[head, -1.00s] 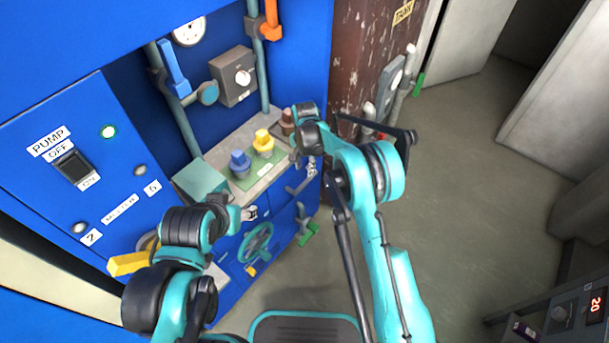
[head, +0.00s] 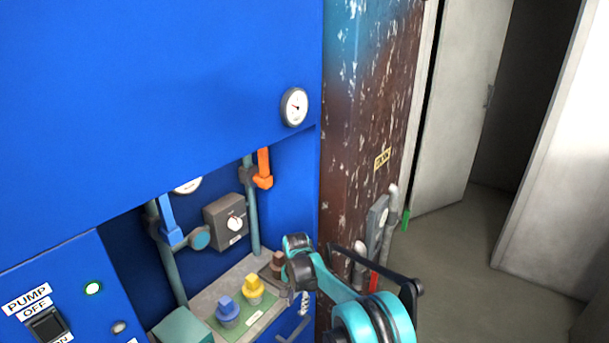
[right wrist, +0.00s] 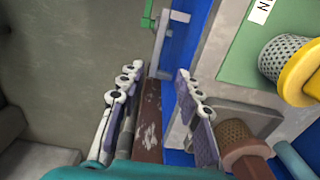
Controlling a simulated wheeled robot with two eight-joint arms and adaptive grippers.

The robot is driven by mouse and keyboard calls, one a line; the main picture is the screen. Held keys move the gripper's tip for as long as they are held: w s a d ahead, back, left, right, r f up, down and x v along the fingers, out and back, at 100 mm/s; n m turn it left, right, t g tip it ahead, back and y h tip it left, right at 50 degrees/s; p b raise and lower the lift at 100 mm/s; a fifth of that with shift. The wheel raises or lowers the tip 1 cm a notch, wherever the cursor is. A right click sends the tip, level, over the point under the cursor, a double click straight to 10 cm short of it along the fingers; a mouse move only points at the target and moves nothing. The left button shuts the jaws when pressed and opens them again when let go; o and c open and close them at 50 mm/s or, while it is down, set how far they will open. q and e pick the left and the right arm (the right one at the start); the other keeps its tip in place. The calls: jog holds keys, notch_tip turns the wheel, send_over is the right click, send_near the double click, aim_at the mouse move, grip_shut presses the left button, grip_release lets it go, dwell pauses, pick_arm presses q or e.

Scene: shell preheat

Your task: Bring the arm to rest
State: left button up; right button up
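My right arm (head: 375,318) reaches in from the bottom of the head view to the right end of the shelf. My right gripper (head: 303,303) shows small there, beside the shelf's front edge. In the right wrist view, the two padded fingers of my right gripper (right wrist: 157,85) stand apart with nothing between them. A brown fitting (right wrist: 240,140) and a yellow fitting (right wrist: 302,75) are to the right of the fingers, apart from them. My left arm and gripper are out of the head view.
A blue fitting (head: 228,312) and a yellow fitting (head: 252,290) stand on a green plate on the shelf. A blue cabinet (head: 150,110) fills the left. A rusty column (head: 355,130) with pipes stands right of the shelf. Bare floor (head: 460,270) lies further right.

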jog(key=s+d+r+n+t, duration=0.2)
jog(key=s+d+r, duration=0.4)
jog(key=r, duration=0.3)
jog(key=s+d+r+n+t, duration=0.1)
jog(key=s+d+r, duration=0.5)
jog(key=r, duration=0.3)
jog(key=s+d+n+t, duration=0.2)
jog(key=s+d, duration=0.2)
jog(key=s, duration=0.5)
jog(key=s+d+n+t, duration=0.2)
jog(key=s+d, duration=0.3)
jog(key=s, duration=0.5)
jog(key=shift+f, duration=0.15)
jog(key=shift+s, duration=0.1)
